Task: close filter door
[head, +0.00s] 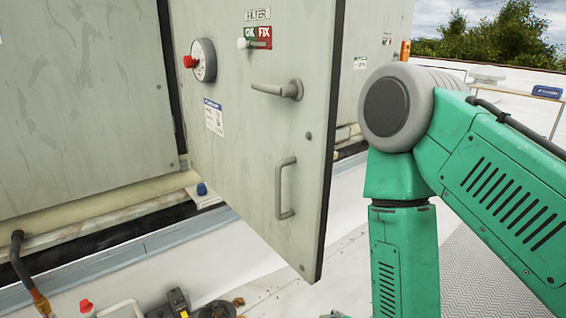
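The filter door (235,130) is a grey-green metal panel labelled FILTER, and it stands ajar, its right edge swung out from the unit. It carries a lever handle (280,90), a vertical pull handle (284,188), a round gauge with a red knob (203,60) and a green and red OK/FIX plate (257,38). My green right arm stands to the right of the door, bent at a grey joint, and its lower part runs down out of the picture.
A fixed cabinet panel (80,100) is left of the door. Pipes and a red-capped fitting (86,306) lie on the roof at bottom left. The white roof (240,262) below the door looks mostly clear. A small table (530,97) stands far right.

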